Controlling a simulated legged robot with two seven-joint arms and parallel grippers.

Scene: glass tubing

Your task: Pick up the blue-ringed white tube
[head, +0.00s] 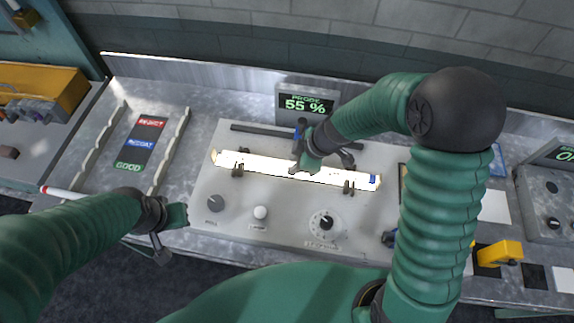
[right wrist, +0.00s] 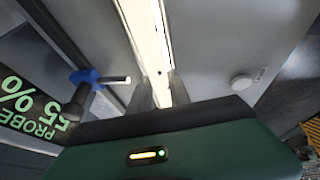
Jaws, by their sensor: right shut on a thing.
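The white tube (head: 240,161) glows brightly and lies across two dark clips on the grey test panel, with a blue ring near its right end. My right gripper (head: 304,168) comes down over its middle and is shut on it. In the right wrist view the lit tube (right wrist: 147,30) runs down between the dark fingers (right wrist: 158,95). The tube still appears to be level with the clips; I cannot tell whether it is clear of them. My left gripper (head: 178,216) is low at the panel's left edge, away from the tube; its fingers are not clear.
A display (head: 306,103) reading PROBE 55 % stands behind the panel. A blue-handled probe (right wrist: 85,76) is close beside my right gripper. Knobs (head: 326,222) line the panel's front. At left is a sorting rack (head: 168,150) and a red-ended tube (head: 62,192). A yellow block (head: 498,253) is at right.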

